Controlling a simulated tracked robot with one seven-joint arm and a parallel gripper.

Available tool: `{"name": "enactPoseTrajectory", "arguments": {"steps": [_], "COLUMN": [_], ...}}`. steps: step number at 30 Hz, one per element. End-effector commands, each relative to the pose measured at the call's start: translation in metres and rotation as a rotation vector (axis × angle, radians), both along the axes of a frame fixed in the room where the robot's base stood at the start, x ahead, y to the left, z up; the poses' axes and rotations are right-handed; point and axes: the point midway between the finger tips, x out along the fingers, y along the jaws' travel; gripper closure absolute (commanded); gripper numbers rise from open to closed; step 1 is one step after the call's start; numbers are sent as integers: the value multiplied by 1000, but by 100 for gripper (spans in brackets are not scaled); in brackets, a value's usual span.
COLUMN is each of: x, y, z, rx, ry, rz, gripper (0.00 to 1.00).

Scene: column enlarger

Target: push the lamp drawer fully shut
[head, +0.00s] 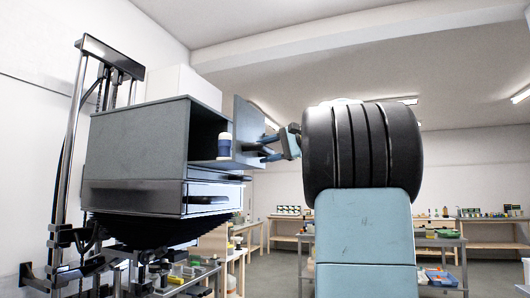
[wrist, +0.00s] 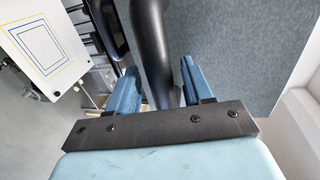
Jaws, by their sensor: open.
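The lamp drawer (head: 250,125) sticks out of the right side of the grey lamp housing (head: 140,140), with a dark opening behind its upright grey front panel. A white and blue cylinder, perhaps the lamp (head: 224,146), stands in it. My gripper (head: 267,146) is at the outer side of the front panel. In the wrist view the grey panel (wrist: 235,45) fills the upper right. A thick black curved bar, seemingly the drawer handle (wrist: 150,45), runs between the open blue fingers of my gripper (wrist: 157,85). I cannot tell whether the fingers touch it.
A metal column (head: 70,160) stands at the left. A white board with coloured frames (wrist: 42,48) lies lower down. Benches with supplies stand behind at right.

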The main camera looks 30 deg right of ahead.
Motion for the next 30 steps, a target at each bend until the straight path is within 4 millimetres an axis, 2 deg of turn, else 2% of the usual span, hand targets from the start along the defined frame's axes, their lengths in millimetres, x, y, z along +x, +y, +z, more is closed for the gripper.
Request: {"name": "enactPoseTrajectory", "arguments": {"steps": [11, 27, 30], "x": [4, 4, 4], "y": [3, 2, 2], "z": [-1, -2, -2], "rx": [0, -1, 0], "ry": [0, 2, 3], "rz": [-1, -1, -1], "gripper": [49, 100, 100]}}
